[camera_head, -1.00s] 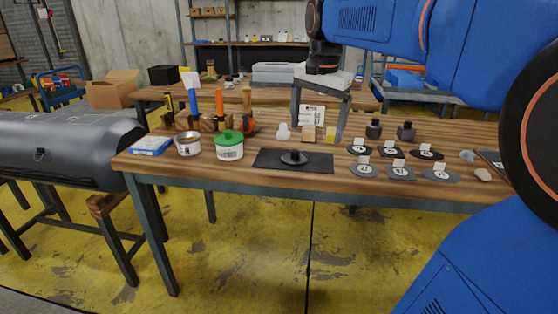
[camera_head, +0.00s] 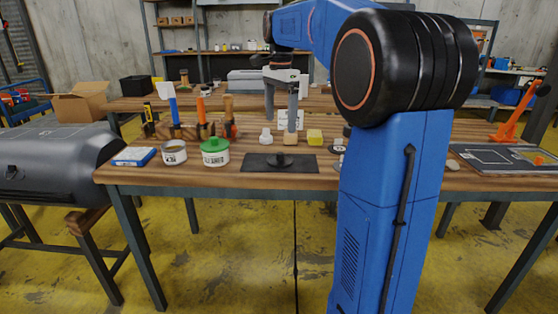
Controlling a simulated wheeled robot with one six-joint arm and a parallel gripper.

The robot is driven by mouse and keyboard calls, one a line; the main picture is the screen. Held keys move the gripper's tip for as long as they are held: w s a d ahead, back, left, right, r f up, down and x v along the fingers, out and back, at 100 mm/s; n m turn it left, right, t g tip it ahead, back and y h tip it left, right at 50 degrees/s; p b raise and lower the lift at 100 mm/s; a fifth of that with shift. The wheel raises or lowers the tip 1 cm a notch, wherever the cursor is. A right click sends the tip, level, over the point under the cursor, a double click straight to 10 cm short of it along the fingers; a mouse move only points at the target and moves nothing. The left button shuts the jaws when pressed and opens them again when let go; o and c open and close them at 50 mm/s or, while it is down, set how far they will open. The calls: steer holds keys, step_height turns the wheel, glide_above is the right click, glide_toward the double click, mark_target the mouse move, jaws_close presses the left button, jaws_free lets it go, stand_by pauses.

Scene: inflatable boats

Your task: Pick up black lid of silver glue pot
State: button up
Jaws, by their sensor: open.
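A black round lid with a raised knob (camera_head: 283,158) lies on a flat black mat (camera_head: 255,165) near the front edge of the workbench. The silver pot (camera_head: 174,155) with a white label stands to the left, and no lid shows on it. A white pot with a green lid (camera_head: 215,152) stands between the silver pot and the mat. My gripper (camera_head: 281,122) points down with its two grey fingers apart and nothing between them. In the picture it is above the black lid, apart from it; how far it is in depth is hard to tell.
A small white bottle (camera_head: 266,137), a wooden block (camera_head: 290,138) and a yellow block (camera_head: 315,138) stand behind the mat. A rack of upright tools (camera_head: 185,130) is at the back left. A blue-white box (camera_head: 133,156) sits at the left corner. My arm hides part of the right side.

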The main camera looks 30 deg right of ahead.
glide_above(281, 153)
steer(key=f, duration=0.6)
steer(key=shift+w+d+f, duration=0.1)
steer(key=shift+w+f, duration=0.1)
steer(key=shift+w, duration=0.15)
steer(key=shift+s+f, duration=0.15)
steer(key=shift+f, duration=1.3)
steer(key=shift+s+f, duration=0.1)
steer(key=shift+f, duration=1.3)
steer(key=c, duration=1.1)
